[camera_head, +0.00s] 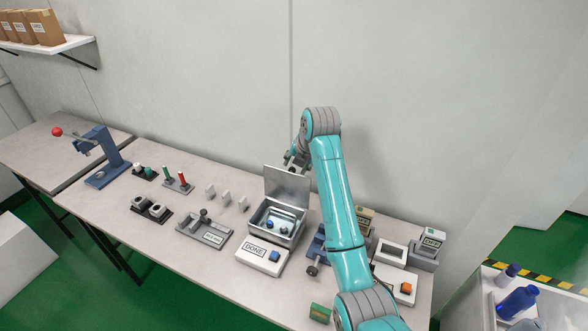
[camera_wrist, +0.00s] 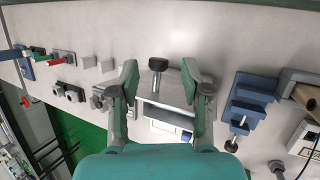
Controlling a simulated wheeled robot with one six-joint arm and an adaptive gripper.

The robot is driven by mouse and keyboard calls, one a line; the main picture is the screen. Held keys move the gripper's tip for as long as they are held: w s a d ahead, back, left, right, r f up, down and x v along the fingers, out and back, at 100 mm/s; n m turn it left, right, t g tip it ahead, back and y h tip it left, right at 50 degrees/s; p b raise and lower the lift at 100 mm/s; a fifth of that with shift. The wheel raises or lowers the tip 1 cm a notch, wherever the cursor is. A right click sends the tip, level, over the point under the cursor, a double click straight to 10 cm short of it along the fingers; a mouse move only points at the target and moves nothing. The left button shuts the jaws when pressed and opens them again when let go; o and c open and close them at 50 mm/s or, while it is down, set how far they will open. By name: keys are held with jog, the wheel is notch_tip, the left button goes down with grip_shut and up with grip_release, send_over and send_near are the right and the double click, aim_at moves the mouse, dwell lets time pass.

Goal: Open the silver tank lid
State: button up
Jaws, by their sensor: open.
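The silver tank (camera_head: 277,233) stands on the table with its lid (camera_head: 287,184) raised, roughly upright at its back edge. Inside the tank, small blue and dark parts show in the head view. My gripper (camera_head: 294,160) is above and behind the raised lid, partly hidden by my arm. In the wrist view my gripper (camera_wrist: 160,82) is open, fingers on either side of a dark knob on a short stem (camera_wrist: 157,64) and the silver tank's top (camera_wrist: 164,98). Nothing is held. Whether a finger touches the lid I cannot tell.
A grey fixture (camera_head: 204,233) and small white blocks (camera_head: 226,198) are to the left. A blue fixture (camera_wrist: 250,100) stands right of the tank. The wall is close behind.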

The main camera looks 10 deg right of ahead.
jog(key=v, duration=0.7)
jog(key=shift+r, duration=0.2)
jog(key=shift+s+d, duration=0.1)
jog(key=shift+s, duration=0.1)
